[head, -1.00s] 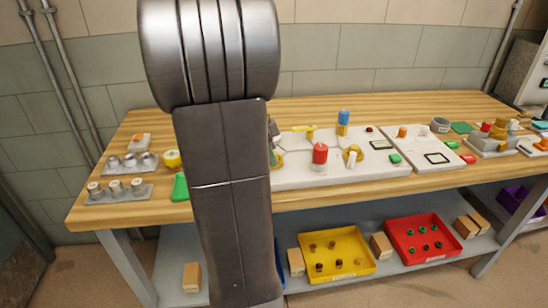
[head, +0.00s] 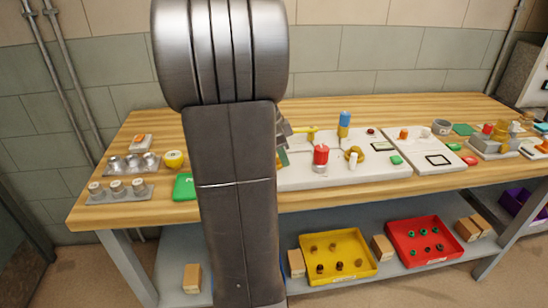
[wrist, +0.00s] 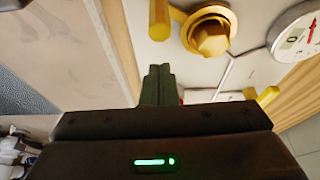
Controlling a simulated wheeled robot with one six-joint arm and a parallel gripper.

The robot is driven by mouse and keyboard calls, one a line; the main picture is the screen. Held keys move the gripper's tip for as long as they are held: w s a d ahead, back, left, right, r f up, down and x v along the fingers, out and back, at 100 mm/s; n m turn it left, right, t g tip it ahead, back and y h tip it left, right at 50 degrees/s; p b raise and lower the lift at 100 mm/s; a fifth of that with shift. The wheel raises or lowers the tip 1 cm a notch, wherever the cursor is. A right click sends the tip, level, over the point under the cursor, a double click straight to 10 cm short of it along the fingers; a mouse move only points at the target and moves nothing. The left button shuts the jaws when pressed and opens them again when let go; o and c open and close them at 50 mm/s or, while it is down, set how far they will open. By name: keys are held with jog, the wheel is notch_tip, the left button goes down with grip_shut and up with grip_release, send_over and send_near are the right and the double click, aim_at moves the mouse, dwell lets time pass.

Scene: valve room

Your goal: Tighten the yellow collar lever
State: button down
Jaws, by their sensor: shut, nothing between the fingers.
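The wrist view shows a yellow lever (wrist: 159,18) at the top, beside a brass hexagonal fitting (wrist: 211,36) in a yellow-brass collar on a pale panel. A second yellow lever piece (wrist: 267,96) shows at the right; I cannot tell which piece is the collar lever. My gripper (wrist: 158,72) is shut and empty, its green-grey fingertips below the first lever and apart from it in the picture. In the head view, a yellow handle (head: 312,131) lies on the white panel (head: 310,181), just right of my gripper (head: 283,157). My arm hides the panel's left end.
A round gauge (wrist: 298,33) sits right of the hexagonal fitting. On the panel stand a red cylinder (head: 321,154), a blue-topped post (head: 344,122) and a brass ring (head: 355,153). Knob blocks (head: 117,190) stand left. Yellow (head: 366,270) and red (head: 447,255) bins sit on the lower shelf.

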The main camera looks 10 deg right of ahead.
jog(key=v, duration=0.9)
jog(key=shift+d+r+p, duration=0.2)
jog(key=shift+r+p, duration=0.25)
jog(key=shift+r, duration=0.05)
jog(key=shift+w+f, duration=0.1)
jog(key=x, duration=0.8)
jog(key=shift+d+f+b, duration=0.2)
jog(key=shift+f+b, duration=0.15)
jog(key=shift+d+r+n+p, duration=0.1)
jog(key=shift+r+n+p, duration=0.05)
jog(key=shift+n+p, duration=0.35)
jog(key=n, duration=0.1)
jog(key=n+t+p, duration=0.1)
jog(key=n+p, duration=0.1)
jog(key=n, duration=0.1)
jog(key=shift+w+d+f+y, duration=0.2)
jog(key=shift+d+f+y, duration=0.05)
jog(key=shift+f+y, duration=0.1)
jog(key=n, duration=0.1)
jog(key=n+t+p, duration=0.1)
jog(key=n+p, duration=0.1)
jog(key=shift+w+d+f+n+t+y, duration=0.1)
jog(key=shift+d+f+n+t+y, duration=0.1)
jog(key=shift+d+n+t+y, duration=0.15)
jog(key=shift+w+d+f+n+p, duration=0.1)
jog(key=shift+w+n+p, duration=0.15)
jog(key=shift+n+p, duration=0.6)
jog(key=shift+f, duration=0.1)
